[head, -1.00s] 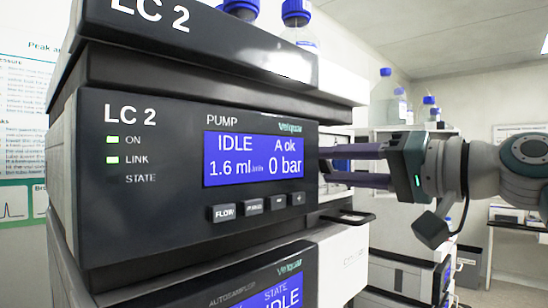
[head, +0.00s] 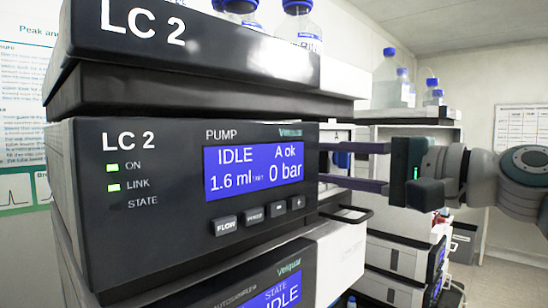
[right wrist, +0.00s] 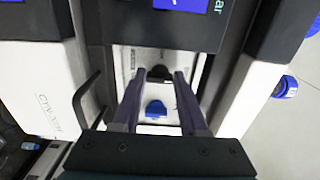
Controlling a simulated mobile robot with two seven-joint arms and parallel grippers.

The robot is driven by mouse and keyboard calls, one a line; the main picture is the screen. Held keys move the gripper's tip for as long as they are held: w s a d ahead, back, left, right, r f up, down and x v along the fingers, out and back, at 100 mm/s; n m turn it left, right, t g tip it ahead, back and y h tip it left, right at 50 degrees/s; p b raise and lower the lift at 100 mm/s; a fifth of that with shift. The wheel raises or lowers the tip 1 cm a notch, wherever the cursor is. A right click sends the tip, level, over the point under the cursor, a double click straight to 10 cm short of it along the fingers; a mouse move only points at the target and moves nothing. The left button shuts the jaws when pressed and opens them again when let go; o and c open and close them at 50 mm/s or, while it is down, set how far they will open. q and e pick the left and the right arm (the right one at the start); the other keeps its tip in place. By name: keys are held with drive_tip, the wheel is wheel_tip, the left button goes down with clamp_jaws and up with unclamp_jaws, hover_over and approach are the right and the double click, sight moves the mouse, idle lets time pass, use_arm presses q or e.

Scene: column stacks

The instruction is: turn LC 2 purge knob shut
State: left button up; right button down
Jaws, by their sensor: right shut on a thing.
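The LC 2 pump module (head: 165,215) faces me with its screen reading IDLE, A ok, 1.6 ml/min and 0 bar. In the right wrist view a black purge knob (right wrist: 159,74) sits on a pale panel, between my fingertips. The gripper also shows in the right wrist view (right wrist: 159,76). My left gripper is not in view.
A blue piece (right wrist: 155,108) lies between my right fingers in the wrist view. A black handle (head: 350,214) sticks out below the gripper. Blue-capped bottles (head: 300,25) stand on top of the stack. Another stack (head: 405,255) stands behind at the right.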

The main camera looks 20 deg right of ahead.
idle(0.4)
drive_tip(key=c, duration=0.7)
unclamp_jaws()
drive_tip(key=b+v, duration=0.5)
drive_tip(key=v, duration=0.5)
